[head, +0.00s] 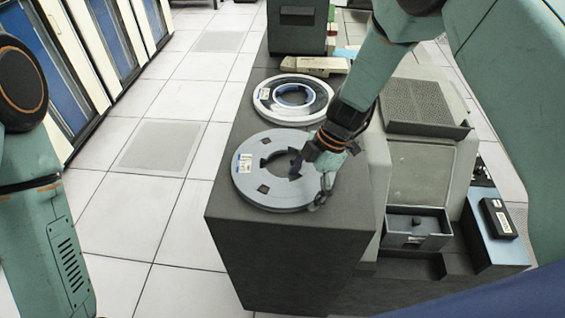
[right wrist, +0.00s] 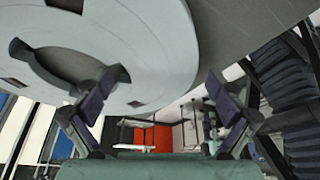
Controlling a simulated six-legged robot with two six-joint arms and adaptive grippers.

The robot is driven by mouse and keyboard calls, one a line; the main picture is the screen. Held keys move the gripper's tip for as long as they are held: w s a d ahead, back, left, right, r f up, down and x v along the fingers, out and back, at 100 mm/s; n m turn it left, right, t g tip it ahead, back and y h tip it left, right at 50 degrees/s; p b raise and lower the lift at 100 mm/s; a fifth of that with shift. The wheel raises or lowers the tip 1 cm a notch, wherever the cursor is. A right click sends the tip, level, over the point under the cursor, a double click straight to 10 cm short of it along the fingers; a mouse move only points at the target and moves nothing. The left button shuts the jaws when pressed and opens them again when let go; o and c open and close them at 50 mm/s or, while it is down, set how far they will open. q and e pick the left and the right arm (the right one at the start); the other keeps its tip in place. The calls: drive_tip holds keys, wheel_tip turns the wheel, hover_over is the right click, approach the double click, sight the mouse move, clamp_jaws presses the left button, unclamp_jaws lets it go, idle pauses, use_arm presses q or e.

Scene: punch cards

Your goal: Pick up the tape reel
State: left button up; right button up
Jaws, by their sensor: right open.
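A grey tape reel (head: 256,188) with a white label and a dark central hole lies flat on the dark cabinet top. A second reel (head: 262,101), pale with a blue and white ring, lies behind it. My right gripper (head: 308,182) is open over the right side of the grey reel. One finger is at the central hole, the other by the outer rim. In the right wrist view the reel (right wrist: 145,50) fills the upper left; my right gripper (right wrist: 160,86) has its fingers spread across the rim band. Contact cannot be told. My left gripper is out of view.
The dark cabinet (head: 290,250) ends in an edge just in front of the grey reel. A beige device (head: 315,66) lies behind the reels. To the right stand a perforated grey unit (head: 425,105), an open tray (head: 418,238) and a small black box (head: 497,218).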

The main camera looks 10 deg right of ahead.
drive_tip(key=shift+s+d, duration=0.15)
drive_tip(key=shift+s, duration=0.1)
drive_tip(key=shift+r, duration=0.1)
drive_tip(key=shift+c, duration=1)
drive_tip(key=shift+w+a, duration=0.2)
drive_tip(key=c, duration=0.6)
drive_tip(key=shift+s+d, duration=0.15)
drive_tip(key=c, duration=0.6)
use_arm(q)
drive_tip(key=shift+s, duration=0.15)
use_arm(e)
drive_tip(key=shift+w, duration=0.2)
drive_tip(key=c, duration=0.5)
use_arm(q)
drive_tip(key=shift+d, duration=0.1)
use_arm(e)
drive_tip(key=shift+r, duration=0.25)
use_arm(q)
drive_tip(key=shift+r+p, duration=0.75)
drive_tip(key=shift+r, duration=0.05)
use_arm(e)
wheel_tip(320, 180, up, 14)
drive_tip(key=shift+r, duration=0.25)
